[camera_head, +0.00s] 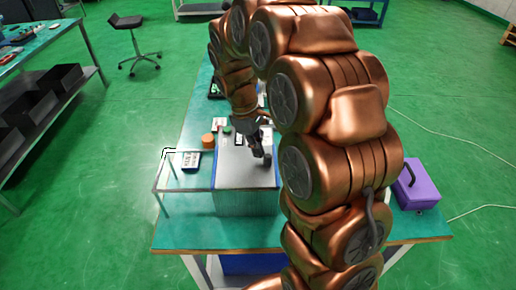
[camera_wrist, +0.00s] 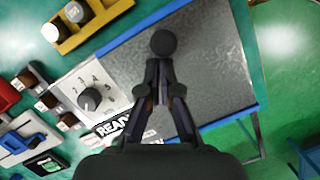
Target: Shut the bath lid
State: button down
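The bath is a box with blue edges (camera_head: 213,172) standing on the green-topped table. Its grey lid panel (camera_head: 235,172) lies over the top in the head view and looks flat; I cannot tell whether a gap is left under it. In the wrist view the grey panel (camera_wrist: 215,60) fills the upper right, with a blue border. A dark round knob (camera_wrist: 163,43) shows right at my fingertips, and also in the head view (camera_head: 266,160). My gripper (camera_wrist: 161,68) has its fingertips drawn together just at the knob. Whether they clasp its stem or only touch it is unclear.
A control panel with a dial (camera_wrist: 90,98) lies left of the lid. A yellow holder (camera_wrist: 85,22) with round pieces is beyond it. A clear framed guard (camera_head: 168,185) stands left of the bath. A purple box (camera_head: 415,185) is at the right.

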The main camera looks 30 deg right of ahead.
aim_at(249, 157)
jog(key=w+a, duration=0.2)
jog(key=shift+w+a, duration=0.15)
jog(key=shift+w, duration=0.2)
jog(key=b+v, duration=0.2)
jog(key=v, duration=0.8)
